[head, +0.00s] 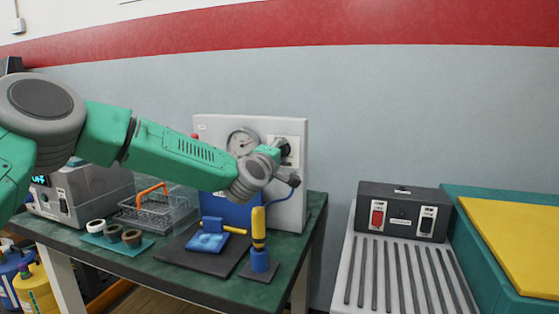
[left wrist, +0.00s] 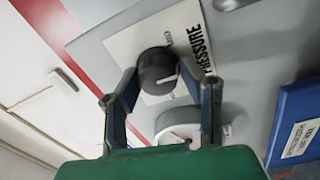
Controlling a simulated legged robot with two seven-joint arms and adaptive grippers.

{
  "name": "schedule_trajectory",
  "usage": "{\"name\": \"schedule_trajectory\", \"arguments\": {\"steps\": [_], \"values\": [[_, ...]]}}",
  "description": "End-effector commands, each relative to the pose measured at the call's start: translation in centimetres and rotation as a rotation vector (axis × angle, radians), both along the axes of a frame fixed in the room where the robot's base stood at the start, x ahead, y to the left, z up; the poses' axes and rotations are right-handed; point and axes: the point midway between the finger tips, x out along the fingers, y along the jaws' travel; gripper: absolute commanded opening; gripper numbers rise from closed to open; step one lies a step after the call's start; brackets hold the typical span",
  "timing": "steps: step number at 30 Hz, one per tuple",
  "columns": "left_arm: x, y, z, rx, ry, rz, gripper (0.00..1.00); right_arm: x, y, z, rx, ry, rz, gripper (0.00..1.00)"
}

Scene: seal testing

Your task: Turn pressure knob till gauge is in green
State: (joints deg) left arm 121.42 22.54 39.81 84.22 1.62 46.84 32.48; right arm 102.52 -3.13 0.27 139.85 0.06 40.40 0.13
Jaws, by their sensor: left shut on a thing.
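The dark pressure knob (head: 285,147) is on the upper right of a pale upright panel (head: 299,127). In the left wrist view the knob (left wrist: 157,69) is round and black with a white pointer line, beside a plate lettered "PRESSURE" (left wrist: 195,50). My left gripper (head: 282,153) is at the panel, its two fingers either side of the knob and shut on it. The round gauge (head: 242,142) is left of the knob, partly behind my arm. Its needle and green zone are too small to read. In the wrist view the gauge (left wrist: 185,122) shows only partly. My right gripper is not in view.
A blue and yellow fitting (head: 259,240) stands on the green bench, beside a blue block (head: 207,242) on a dark mat. A wire basket (head: 153,208) and a grey box (head: 85,194) are left. A roller conveyor (head: 400,270) with a switch box (head: 402,209) is right.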

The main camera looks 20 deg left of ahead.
Motion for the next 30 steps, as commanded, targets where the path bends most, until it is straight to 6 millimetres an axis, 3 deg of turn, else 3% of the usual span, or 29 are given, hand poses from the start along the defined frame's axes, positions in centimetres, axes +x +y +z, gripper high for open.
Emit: {"name": "schedule_trajectory", "arguments": {"steps": [1,30], "values": [[-0.1,-0.1,-0.9,-0.043,0.011,-0.004,0.06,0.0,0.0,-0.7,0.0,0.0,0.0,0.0],[0.0,-0.1,-1.1,-0.964,0.041,0.004,0.06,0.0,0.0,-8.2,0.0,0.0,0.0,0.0]]}}
